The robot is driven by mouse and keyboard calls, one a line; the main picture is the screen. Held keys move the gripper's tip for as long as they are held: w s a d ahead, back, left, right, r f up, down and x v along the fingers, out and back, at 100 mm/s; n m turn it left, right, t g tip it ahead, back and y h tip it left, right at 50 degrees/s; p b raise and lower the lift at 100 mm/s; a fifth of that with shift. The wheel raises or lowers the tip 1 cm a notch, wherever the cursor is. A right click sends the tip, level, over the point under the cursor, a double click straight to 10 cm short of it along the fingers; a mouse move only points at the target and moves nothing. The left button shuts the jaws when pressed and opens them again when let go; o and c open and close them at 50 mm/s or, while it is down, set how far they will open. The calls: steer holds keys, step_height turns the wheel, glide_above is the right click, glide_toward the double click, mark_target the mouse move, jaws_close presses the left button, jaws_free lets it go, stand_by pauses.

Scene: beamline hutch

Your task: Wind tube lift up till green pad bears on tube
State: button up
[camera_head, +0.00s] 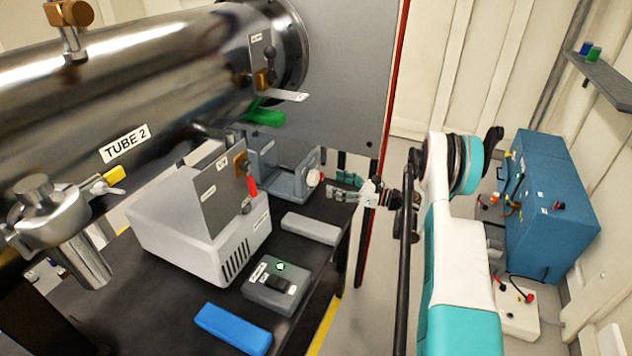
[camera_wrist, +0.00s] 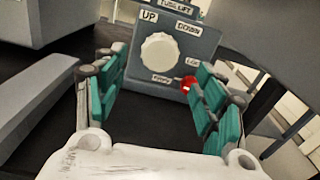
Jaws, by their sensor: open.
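The steel tube (camera_head: 165,85), labelled TUBE 2, runs across the upper left of the head view. The green pad (camera_head: 264,116) sits under its right end; I cannot tell whether they touch. The grey tube lift (camera_head: 290,184) stands below on the black table. Its white round knob (camera_head: 314,178) faces right. In the wrist view the knob (camera_wrist: 159,54) is on a panel (camera_wrist: 205,42) marked UP and DOWN, with a red part (camera_wrist: 187,86) at its lower right. My gripper (camera_head: 345,187) is open and empty, its teal fingers (camera_wrist: 160,82) apart, facing the knob.
A grey-white box (camera_head: 195,235), a grey block (camera_head: 310,228), a small control box (camera_head: 276,287) and a blue block (camera_head: 233,328) are on the black table (camera_head: 190,297). A blue cabinet (camera_head: 550,205) stands at right. A grey panel (camera_head: 345,75) rises behind the lift.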

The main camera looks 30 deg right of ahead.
mark_target(317, 178)
steer(key=b+x, duration=0.2)
steer(key=x, duration=0.6)
steer(key=shift+w+a, duration=0.1)
steer(key=shift+w, duration=0.05)
steer(key=c, duration=1.1)
